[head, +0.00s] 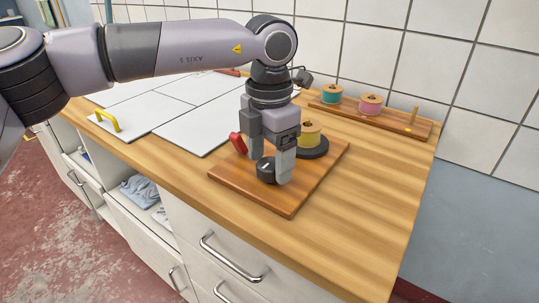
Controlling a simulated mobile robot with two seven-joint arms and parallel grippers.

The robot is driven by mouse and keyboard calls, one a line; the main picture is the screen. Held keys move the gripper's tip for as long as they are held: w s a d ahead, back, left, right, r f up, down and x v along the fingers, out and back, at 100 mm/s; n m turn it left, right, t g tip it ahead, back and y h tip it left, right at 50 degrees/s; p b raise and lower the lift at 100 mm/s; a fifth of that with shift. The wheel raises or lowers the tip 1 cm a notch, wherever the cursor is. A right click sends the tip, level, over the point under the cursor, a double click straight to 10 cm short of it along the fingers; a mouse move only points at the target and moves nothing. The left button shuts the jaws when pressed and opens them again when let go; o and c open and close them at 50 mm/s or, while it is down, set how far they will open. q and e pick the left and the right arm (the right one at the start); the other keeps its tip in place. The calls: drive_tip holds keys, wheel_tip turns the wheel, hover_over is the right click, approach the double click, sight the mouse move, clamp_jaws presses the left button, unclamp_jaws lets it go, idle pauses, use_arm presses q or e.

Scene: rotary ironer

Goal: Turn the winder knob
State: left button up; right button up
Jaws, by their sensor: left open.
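The winder is a wooden board (290,207) on the worktop. A round black knob (265,172) with a pale pointer mark sits near its front. Behind the knob is a black disc (318,150) with a yellow spool (311,134), partly hidden by my gripper. A red handle or lever (238,143) stands at the board's left. My left gripper (270,167) points down over the knob with its jaws open. One finger is at the knob's right and the other is behind its left side; I cannot tell whether they touch it. My right gripper is out of view.
A wooden rack (389,117) at the back holds a teal spool (331,93), a pink spool (370,104) and a bare peg. White panels (160,101) with a yellow handle (107,120) lie at the left. The worktop (375,215) right of the winder is clear. Tiled wall stands behind.

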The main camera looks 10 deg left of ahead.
use_arm(q)
drive_tip(key=c, duration=1.1)
drive_tip(key=shift+o, duration=0.2)
